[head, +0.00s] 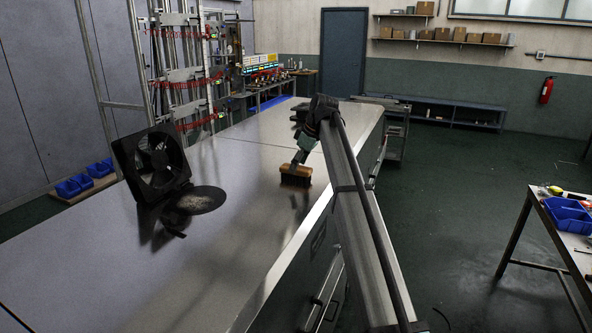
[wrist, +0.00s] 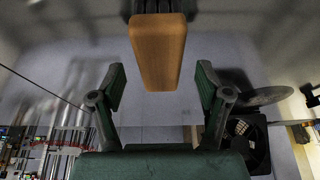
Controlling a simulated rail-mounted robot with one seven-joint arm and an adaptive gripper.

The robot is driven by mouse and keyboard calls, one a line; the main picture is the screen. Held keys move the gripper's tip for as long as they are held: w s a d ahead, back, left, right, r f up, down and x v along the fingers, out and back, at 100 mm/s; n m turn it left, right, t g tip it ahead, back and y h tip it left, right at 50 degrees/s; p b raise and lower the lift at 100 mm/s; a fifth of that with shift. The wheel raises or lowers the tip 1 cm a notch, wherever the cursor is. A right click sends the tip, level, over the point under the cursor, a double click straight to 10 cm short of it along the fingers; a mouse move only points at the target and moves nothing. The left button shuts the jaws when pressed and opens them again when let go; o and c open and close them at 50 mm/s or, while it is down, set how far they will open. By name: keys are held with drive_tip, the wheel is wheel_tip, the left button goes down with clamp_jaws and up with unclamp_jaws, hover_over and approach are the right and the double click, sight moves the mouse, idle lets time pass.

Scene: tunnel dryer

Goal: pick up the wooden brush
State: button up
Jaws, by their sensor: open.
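The wooden brush (head: 296,170) has an orange-brown wooden block and dark bristles. It sits bristles down on the broad grey top of the dryer (head: 240,240) in the head view, near its right edge. My green gripper (head: 302,158) is just above and behind the brush, angled down to it. In the wrist view, the brush's wooden block (wrist: 158,50) shows at the top centre, between the two open fingertips, with a gap on both sides. I cannot tell how deep the block sits between the fingers. The bristles are mostly hidden there.
A black fan (head: 155,165) stands on the dryer top to the left, beside a dark round disc (head: 201,199). The surface between them and the brush is clear. A side table (head: 560,215) with a blue bin stands at the right.

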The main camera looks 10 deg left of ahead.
drive_tip(key=shift+x, duration=1.05)
drive_tip(key=shift+f, duration=0.3)
drive_tip(key=c, duration=1.3)
